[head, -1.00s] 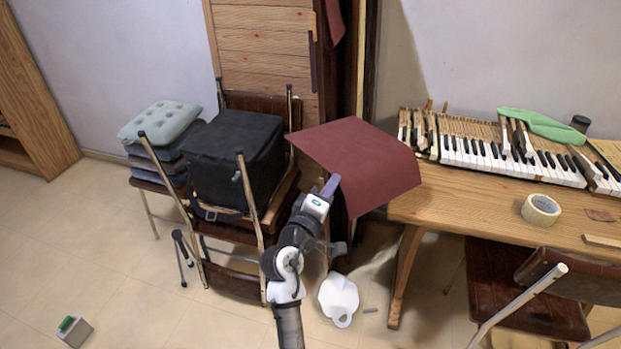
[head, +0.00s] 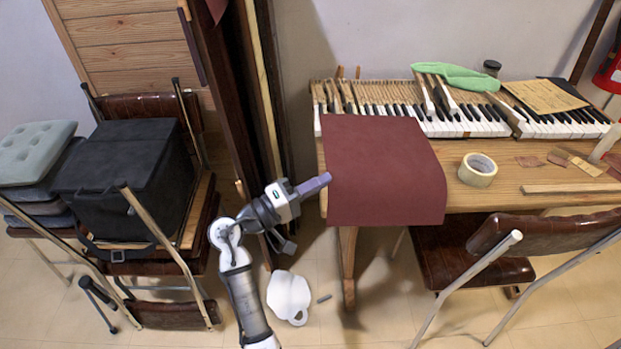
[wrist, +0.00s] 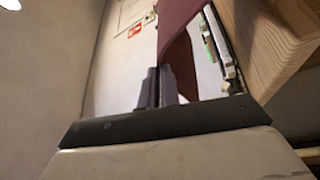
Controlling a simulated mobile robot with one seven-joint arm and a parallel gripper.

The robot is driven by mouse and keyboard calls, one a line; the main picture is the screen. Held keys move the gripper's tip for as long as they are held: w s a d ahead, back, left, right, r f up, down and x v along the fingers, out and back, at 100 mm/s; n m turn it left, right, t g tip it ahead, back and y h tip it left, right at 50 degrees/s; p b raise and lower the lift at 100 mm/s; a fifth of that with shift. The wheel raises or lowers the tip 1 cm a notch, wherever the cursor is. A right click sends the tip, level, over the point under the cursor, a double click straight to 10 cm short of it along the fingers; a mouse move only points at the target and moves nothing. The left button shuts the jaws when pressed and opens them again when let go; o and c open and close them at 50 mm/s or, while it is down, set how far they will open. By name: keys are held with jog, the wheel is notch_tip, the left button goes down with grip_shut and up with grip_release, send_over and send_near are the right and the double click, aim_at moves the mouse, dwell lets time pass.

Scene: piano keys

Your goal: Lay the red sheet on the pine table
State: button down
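The red sheet (head: 385,175) is dark red and slightly curved. In the head view it covers the left end of the pine table (head: 500,197). Its far edge overlaps the piano keys, and its near edge reaches below the table's front edge. My gripper (head: 322,183) is shut on the sheet's left edge, just left of the table. The wrist view shows the sheet (wrist: 182,45) rising from the closed fingers (wrist: 158,88), with the table's wooden edge (wrist: 268,45) to the right. How much of the sheet touches the table cannot be told.
Piano keys (head: 470,122) line the table's back, with a green cloth (head: 455,76) on them. A tape roll (head: 477,170) and a wooden strip (head: 570,188) lie right of the sheet. A brown chair (head: 540,235) stands in front. Stacked chairs with a black box (head: 125,175) stand left.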

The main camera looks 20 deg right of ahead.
notch_tip(320, 180, down, 13)
jog(key=b, duration=0.9)
jog(key=c, duration=1.6)
grip_release()
jog(key=shift+o, duration=0.2)
jog(key=shift+f, duration=0.1)
